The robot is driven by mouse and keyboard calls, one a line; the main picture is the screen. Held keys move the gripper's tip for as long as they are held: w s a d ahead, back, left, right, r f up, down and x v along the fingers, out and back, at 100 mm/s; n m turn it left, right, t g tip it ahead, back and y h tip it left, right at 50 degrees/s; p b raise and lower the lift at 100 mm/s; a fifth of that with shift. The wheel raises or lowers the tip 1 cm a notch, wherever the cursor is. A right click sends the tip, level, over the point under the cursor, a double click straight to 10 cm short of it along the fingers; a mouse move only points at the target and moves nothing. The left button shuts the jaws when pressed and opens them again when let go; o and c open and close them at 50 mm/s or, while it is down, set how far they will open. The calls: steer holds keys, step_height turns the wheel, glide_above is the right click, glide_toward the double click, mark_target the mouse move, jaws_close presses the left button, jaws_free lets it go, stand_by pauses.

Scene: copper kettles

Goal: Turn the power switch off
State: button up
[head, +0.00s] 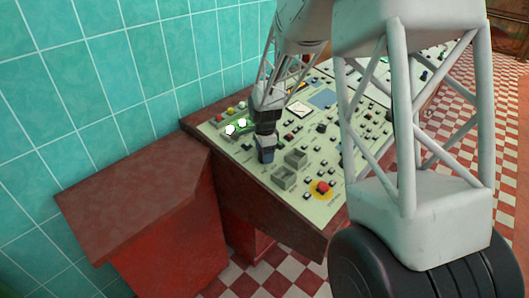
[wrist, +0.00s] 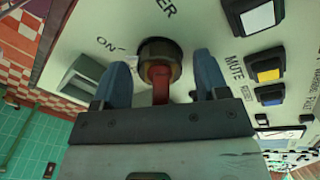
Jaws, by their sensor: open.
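The power switch (wrist: 160,62) shows in the wrist view as a dark round knob with a red lever, set in a pale panel. The word "ON" is printed to its left, and letters ending in "ER" stand above it. My gripper (wrist: 166,80) is open, with one blue finger on each side of the switch. The red lever lies between the fingers, with its lower end hidden by the gripper body. I cannot tell whether a finger touches it. In the head view my gripper (head: 266,152) is low over the left part of the control panel (head: 236,146), and the switch is hidden there.
In the wrist view, a box-like part (wrist: 82,80) stands left of the switch, and a yellow button (wrist: 268,75) lies right, near "MUTE". In the head view, two raised grey boxes (head: 285,177) and a red button on yellow (head: 322,188) are close by. A tiled wall stands at left.

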steer(key=c, duration=0.9)
steer(key=shift+n, duration=4.6)
steer(key=o, duration=0.9)
